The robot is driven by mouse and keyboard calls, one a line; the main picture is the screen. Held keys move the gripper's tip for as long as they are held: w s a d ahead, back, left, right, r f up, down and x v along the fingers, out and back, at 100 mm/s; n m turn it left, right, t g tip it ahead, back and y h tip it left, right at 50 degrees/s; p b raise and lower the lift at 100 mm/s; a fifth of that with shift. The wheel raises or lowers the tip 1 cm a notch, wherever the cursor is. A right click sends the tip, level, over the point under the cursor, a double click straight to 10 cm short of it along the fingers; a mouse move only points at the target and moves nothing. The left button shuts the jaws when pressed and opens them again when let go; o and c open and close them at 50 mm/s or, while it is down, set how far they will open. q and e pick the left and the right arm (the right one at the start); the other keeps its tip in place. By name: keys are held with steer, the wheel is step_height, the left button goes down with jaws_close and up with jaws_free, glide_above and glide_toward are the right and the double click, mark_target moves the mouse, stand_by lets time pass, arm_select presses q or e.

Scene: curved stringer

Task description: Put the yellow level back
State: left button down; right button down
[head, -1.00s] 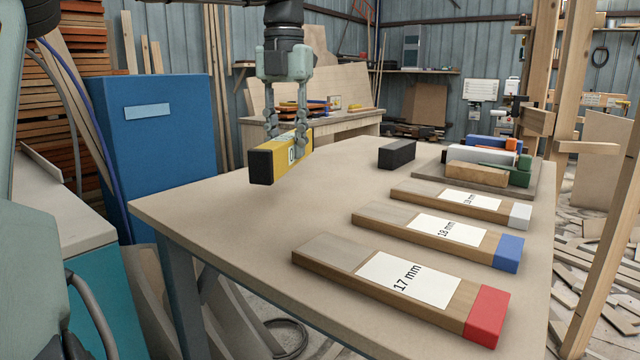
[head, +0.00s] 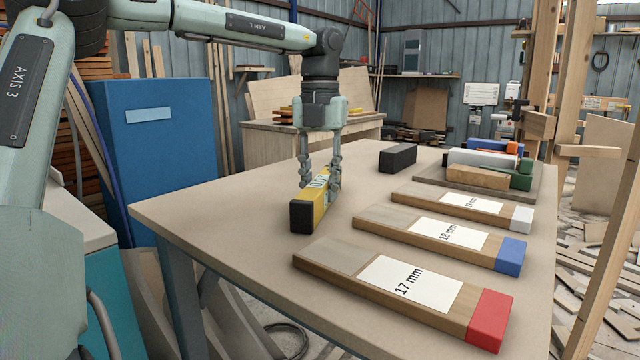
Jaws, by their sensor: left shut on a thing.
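The yellow level (head: 324,208) is a bar with a black end cap facing me, in the head view left of the marked wooden blocks. My left gripper (head: 319,181) points down and is shut on the level around its middle. The level is at or just above the table top; I cannot tell whether it touches. My right gripper is not in view.
Wooden blocks marked 17 mm (head: 404,284), 18 mm (head: 440,235) and a third with a white end (head: 470,204) lie on the table (head: 230,215). A black block (head: 398,158) and a tray (head: 535,192) of coloured pieces are behind. The left table area is clear.

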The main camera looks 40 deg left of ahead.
mark_target(320, 181)
arm_select(q)
steer(key=c, duration=1.2)
jaws_free()
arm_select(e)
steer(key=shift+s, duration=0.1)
arm_select(q)
step_height(320, 181, up, 12)
steer(key=shift+r+p, duration=0.1)
steer(key=shift+p, duration=0.65)
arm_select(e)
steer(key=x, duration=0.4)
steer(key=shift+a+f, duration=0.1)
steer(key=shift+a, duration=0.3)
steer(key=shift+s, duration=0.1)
